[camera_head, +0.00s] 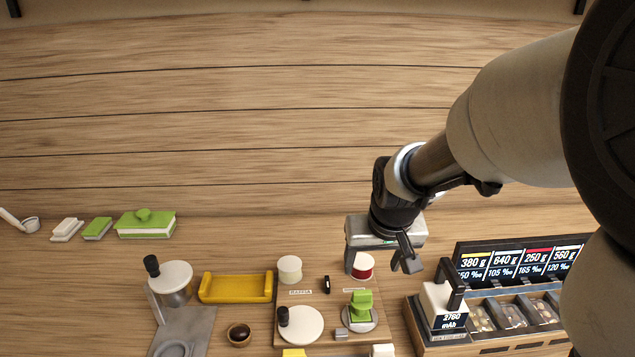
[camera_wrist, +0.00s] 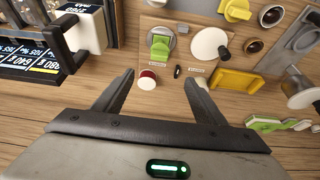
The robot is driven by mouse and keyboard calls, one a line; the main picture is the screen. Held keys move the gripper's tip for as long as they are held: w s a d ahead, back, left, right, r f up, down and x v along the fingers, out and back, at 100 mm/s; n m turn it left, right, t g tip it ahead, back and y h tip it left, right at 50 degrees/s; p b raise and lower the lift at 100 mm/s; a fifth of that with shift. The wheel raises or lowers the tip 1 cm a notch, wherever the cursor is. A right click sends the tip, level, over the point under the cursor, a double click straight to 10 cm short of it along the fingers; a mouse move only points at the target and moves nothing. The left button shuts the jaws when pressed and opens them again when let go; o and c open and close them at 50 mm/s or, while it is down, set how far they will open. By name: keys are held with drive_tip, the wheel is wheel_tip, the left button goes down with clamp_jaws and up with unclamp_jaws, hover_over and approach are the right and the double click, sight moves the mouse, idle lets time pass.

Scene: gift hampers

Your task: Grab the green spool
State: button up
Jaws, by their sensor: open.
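No spool in view is strongly green. A spool with a white top and a pale, slightly greenish side (camera_head: 289,270) stands at the back left of a wooden board. A red spool with a white top (camera_head: 363,267) stands at the board's back right, also in the wrist view (camera_wrist: 147,80). My gripper (camera_head: 379,263) is open and empty, pointing down over the back right of the board. In the wrist view its fingertips (camera_wrist: 158,77) frame the red spool, with a gap around it. The pale spool seems hidden behind the right finger there.
The wooden board (camera_head: 318,312) also holds a bright green-handled tool (camera_head: 361,306), a white disc (camera_head: 300,325) and a small black piece (camera_head: 326,284). A yellow tray (camera_head: 236,287) lies left of it. A black-labelled compartment rack (camera_head: 505,318) stands at right.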

drive_tip(key=b, duration=0.2)
hover_over(363, 292)
drive_tip(key=s, duration=0.3)
drive_tip(key=f, duration=1)
drive_tip(key=shift+w+a+f, duration=0.15)
drive_tip(key=shift+w+f, duration=0.05)
drive_tip(key=shift+w, duration=0.05)
drive_tip(key=shift+x, duration=3.05)
drive_tip(key=shift+w, duration=0.1)
drive_tip(key=shift+r, duration=0.1)
drive_tip(key=c, duration=1.5)
